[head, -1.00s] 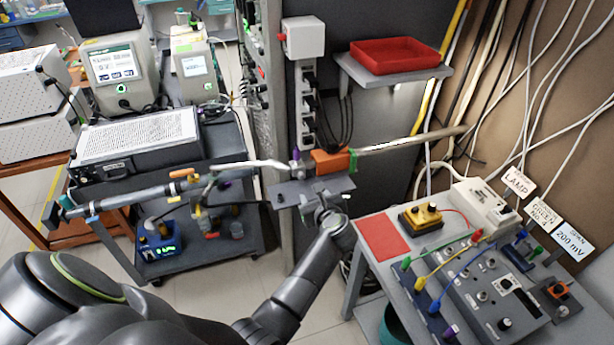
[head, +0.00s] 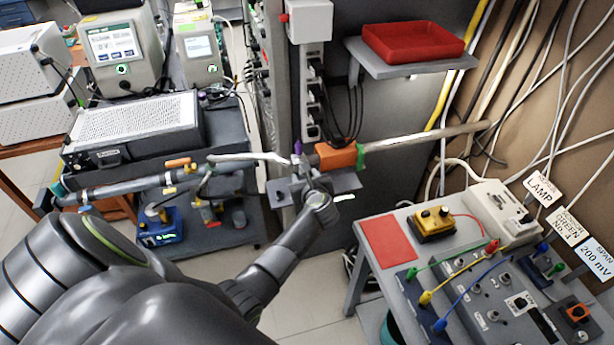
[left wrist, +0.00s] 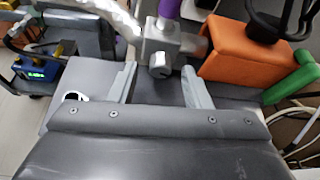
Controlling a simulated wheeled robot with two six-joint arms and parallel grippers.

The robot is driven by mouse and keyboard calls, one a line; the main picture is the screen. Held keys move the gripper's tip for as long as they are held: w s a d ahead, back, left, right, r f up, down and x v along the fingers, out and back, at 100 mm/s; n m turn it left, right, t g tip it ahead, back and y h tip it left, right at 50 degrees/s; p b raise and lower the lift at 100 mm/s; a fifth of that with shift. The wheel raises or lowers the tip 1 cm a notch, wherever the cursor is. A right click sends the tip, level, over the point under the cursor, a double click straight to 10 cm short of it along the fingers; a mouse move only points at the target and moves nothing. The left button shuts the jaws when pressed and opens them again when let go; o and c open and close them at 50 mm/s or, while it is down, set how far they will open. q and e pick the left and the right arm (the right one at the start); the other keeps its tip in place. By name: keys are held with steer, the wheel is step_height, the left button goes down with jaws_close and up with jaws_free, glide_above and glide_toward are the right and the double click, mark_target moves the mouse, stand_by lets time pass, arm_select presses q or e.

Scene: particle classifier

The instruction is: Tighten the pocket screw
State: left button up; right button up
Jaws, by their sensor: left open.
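The pocket screw appears to be the small silver round-headed piece (left wrist: 158,68) on a metal block in the left wrist view, below a purple knob (left wrist: 168,8). My left gripper (left wrist: 159,76) is open, with one finger on each side of the screw head and visible gaps between. I cannot tell how deep the fingers reach past it. In the head view, my left gripper (head: 300,182) is at the pipe fitting under the purple knob (head: 298,148), and the screw itself is too small or hidden there. My right gripper is not in view.
An orange block (head: 336,156) with a green end sits on the pipe just right of the fitting. A grey plate (left wrist: 75,98) lies behind the fingers. A red tray (head: 412,43) rests on a shelf above. An instrument bench (head: 385,212) stands at right.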

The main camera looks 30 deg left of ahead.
arm_select(q)
steer(key=c, duration=0.4)
jaws_close()
steer(key=shift+w+d+m+g+y, duration=0.15)
steer(key=shift+m+g+y, duration=0.35)
steer(key=shift+m, duration=0.4)
steer(key=shift+w+m+g+y, duration=0.1)
steer(key=shift+m+g+y, duration=0.4)
steer(key=shift+m, duration=0.4)
steer(key=m+b, duration=0.1)
steer(key=m+g+y+b, duration=0.1)
steer(key=m, duration=0.1)
steer(key=shift+w+d+f+y, duration=0.15)
steer(key=shift+f+y, duration=0.05)
steer(key=shift+y, duration=0.1)
steer(key=shift+m+g+y+b, duration=0.45)
steer(key=shift+m+b, duration=0.35)
steer(key=shift+m, duration=0.2)
